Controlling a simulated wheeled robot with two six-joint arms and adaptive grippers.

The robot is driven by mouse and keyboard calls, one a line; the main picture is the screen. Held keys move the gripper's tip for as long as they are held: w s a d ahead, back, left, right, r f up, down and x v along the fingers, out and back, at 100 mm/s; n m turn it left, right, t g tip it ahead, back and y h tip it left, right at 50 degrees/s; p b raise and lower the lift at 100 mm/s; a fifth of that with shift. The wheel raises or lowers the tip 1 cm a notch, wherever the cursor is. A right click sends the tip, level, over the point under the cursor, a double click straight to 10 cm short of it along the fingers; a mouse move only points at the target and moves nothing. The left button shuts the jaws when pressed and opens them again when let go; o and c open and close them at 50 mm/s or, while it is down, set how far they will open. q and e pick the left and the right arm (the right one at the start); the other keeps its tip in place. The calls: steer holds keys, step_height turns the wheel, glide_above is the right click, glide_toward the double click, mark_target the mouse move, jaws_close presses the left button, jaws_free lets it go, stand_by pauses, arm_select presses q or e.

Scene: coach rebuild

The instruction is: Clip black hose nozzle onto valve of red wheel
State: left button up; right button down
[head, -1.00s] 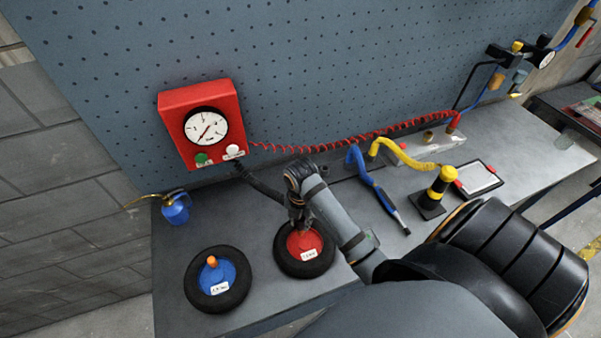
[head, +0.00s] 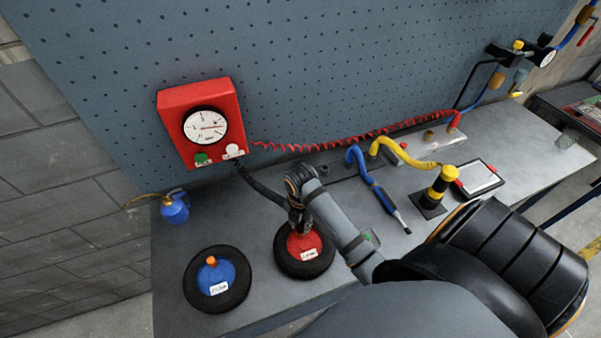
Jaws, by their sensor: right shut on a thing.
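The red wheel (head: 318,248), a black tyre with a red hub, lies flat on the bench. My right gripper (head: 298,227) is over the hub's upper part, shut on the black hose nozzle. The nozzle and the valve are hidden by the gripper, so I cannot see how they meet. The black hose (head: 262,191) runs from the underside of the red gauge box (head: 193,94) to my gripper. The gauge (head: 206,127) needle points right. My left gripper is not in view.
A blue-hubbed wheel (head: 232,292) with an orange cap lies left of the red wheel. Bench between is clear.

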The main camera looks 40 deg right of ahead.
steer(key=c, duration=1)
jaws_free()
